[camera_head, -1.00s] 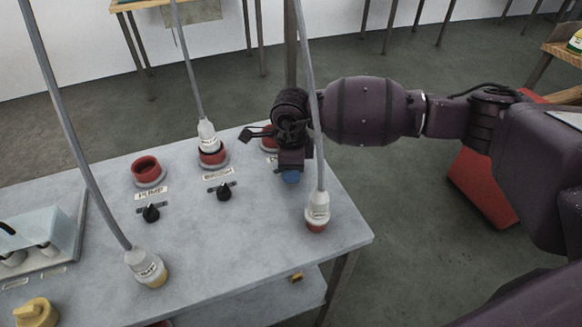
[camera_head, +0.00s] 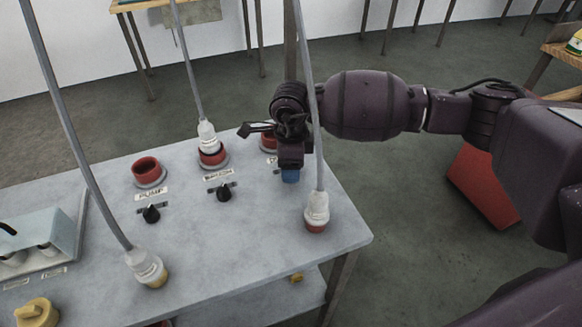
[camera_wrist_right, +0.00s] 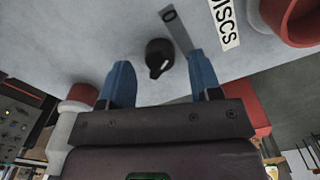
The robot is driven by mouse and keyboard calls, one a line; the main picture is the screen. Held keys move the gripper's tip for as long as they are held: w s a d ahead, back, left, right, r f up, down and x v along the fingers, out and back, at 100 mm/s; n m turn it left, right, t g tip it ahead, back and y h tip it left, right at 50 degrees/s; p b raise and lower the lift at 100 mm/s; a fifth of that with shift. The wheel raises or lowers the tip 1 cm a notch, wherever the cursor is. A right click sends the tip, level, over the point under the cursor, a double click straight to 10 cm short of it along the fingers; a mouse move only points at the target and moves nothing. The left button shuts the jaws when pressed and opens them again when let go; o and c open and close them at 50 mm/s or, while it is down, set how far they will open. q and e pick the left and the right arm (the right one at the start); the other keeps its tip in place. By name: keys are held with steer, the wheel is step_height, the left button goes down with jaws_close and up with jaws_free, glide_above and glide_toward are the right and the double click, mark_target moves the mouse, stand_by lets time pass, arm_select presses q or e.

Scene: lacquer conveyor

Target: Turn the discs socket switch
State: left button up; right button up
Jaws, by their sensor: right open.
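The discs socket switch (camera_wrist_right: 158,55) is a round black knob with a light pointer line, next to the white DISCS label (camera_wrist_right: 226,22) in the right wrist view. My right gripper (camera_wrist_right: 163,80) is open, with one blue fingertip to each side of the knob in that view. I cannot tell whether the tips touch it. In the head view my right gripper (camera_head: 290,176) points down at the bench and hides this switch. The red discs socket (camera_wrist_right: 292,18) is at the top right of the wrist view, and partly hidden in the head view (camera_head: 268,142). My left gripper is out of view.
A grey cable hangs in front of my right wrist to a white plug (camera_head: 316,208) near the bench's right edge. Another plug (camera_head: 208,138) sits in the middle red socket. The pump socket (camera_head: 147,170) is empty. Two other black switches (camera_head: 151,214) (camera_head: 224,192) are to the left.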

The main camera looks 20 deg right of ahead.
step_height(320, 180, up, 8)
steer(key=shift+r+p, duration=0.25)
steer(key=shift+p, duration=0.25)
steer(key=shift+r, duration=0.4)
